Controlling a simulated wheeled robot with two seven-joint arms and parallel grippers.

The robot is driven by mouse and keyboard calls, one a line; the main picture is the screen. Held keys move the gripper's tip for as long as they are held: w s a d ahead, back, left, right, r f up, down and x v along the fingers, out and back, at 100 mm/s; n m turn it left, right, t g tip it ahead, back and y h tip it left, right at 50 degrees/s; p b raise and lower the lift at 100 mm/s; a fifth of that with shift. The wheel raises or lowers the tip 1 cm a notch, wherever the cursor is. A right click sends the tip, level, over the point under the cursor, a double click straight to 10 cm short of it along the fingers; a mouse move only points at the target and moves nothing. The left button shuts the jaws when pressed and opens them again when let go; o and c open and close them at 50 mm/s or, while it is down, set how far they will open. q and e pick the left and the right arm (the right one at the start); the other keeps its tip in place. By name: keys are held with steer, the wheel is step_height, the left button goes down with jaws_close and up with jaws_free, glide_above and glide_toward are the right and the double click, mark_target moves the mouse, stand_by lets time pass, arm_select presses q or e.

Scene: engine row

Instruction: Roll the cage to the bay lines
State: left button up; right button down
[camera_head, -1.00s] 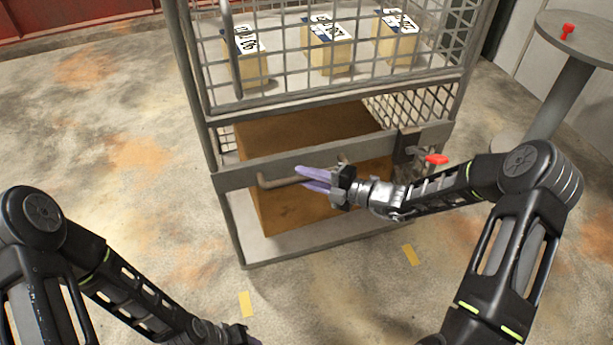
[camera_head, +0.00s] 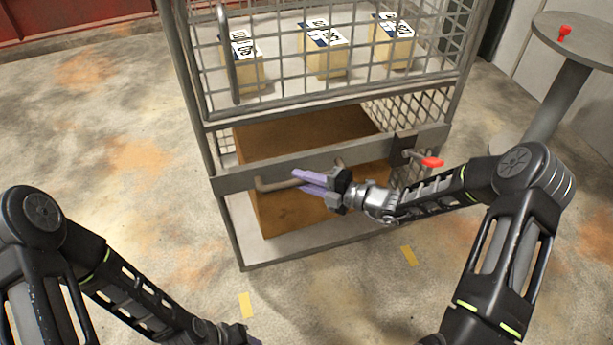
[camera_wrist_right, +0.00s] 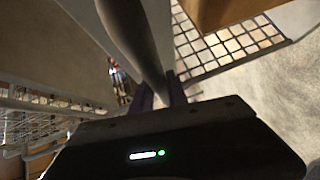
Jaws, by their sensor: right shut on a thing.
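The cage (camera_head: 207,160) is a grey metal mesh trolley, upright in the middle of the head view. A bent grey handle (camera_head: 270,186) sticks out from its front crossbar. My right gripper (camera_head: 298,181), with lavender fingers, is shut on this handle. In the right wrist view the handle (camera_wrist_right: 133,40) runs between the fingers. Short yellow bay lines (camera_head: 246,305) lie on the floor in front of the cage, one more to the right (camera_head: 409,256). My left gripper (camera_head: 247,340) is at the bottom edge, mostly cut off, apart from the cage.
A big brown box (camera_head: 285,215) sits in the cage's lower part; small labelled boxes (camera_head: 325,62) stand on its upper shelf. A red lever (camera_head: 432,162) is on the cage's right front. A round grey table (camera_head: 585,40) stands at the right. The floor at left is clear.

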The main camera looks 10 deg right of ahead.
steer(key=shift+s+a, duration=0.15)
steer(key=shift+a, duration=0.8)
steer(key=c, duration=1.3)
jaws_free()
steer(key=shift+d, duration=0.15)
steer(key=shift+d, duration=0.15)
steer(key=p+v, duration=0.1)
steer(key=v, duration=0.6)
steer(key=shift+d, duration=0.3)
steer(key=shift+s, duration=0.15)
